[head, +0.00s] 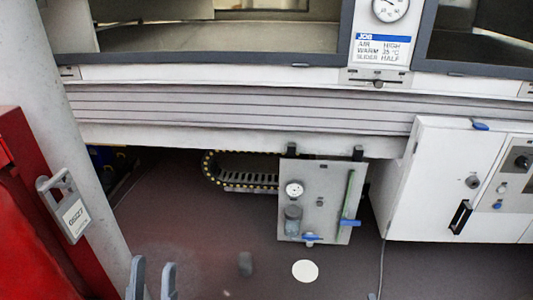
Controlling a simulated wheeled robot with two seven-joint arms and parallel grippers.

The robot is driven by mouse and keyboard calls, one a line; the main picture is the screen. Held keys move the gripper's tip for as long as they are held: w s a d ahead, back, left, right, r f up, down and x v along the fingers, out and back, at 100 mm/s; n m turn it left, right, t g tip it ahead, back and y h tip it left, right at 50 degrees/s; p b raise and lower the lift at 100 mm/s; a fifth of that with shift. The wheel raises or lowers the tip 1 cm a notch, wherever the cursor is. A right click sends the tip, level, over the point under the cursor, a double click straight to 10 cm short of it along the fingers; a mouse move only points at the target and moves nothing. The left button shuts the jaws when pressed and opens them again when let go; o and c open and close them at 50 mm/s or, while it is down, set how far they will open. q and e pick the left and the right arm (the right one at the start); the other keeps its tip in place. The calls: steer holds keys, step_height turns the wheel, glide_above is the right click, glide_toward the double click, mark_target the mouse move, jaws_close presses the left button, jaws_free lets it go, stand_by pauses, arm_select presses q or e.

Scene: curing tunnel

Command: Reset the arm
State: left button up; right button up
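My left gripper (152,281) shows at the bottom left of the head view. Its two grey fingers point up and stand apart, with nothing visible between them. The rest of the hand and the arm are cut off by the lower edge. The fingers appear in front of the floor, next to the foot of a pale column (85,120). My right gripper and arm are not in view.
A white tunnel housing (250,137) with windows runs across the top. A panel with gauge and blue valves (322,225) hangs below it. A white cabinet (425,185) stands right, a red cabinet (35,250) left. A white disc (305,271) lies on open floor.

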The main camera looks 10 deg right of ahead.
arm_select(q)
steer(key=w+d+f+g+y+p, duration=0.25)
steer(key=w+f+g+p, duration=0.35)
steer(key=w+f+p, duration=0.45)
step_height(320, 180, down, 14)
steer(key=a+n+g+y+p, duration=0.1)
steer(key=a+g+y+p, duration=0.15)
steer(key=g+p, duration=0.2)
steer(key=s+a+f+g+y+p, duration=0.1)
steer(key=s+a+f+g+p, duration=0.1)
steer(key=s+f, duration=0.5)
steer(key=s+a+f+g+y+p, duration=0.1)
steer(key=s+a+f+g+p, duration=0.1)
steer(key=s+f+g+p, duration=0.3)
steer(key=s+a+f+n+g+y+p, duration=0.1)
steer(key=s+f+g+p, duration=0.3)
steer(key=s+f, duration=0.5)
steer(key=shift+a+f+g, duration=0.2)
steer(key=shift+a+g, duration=0.15)
steer(key=shift+a, duration=0.55)
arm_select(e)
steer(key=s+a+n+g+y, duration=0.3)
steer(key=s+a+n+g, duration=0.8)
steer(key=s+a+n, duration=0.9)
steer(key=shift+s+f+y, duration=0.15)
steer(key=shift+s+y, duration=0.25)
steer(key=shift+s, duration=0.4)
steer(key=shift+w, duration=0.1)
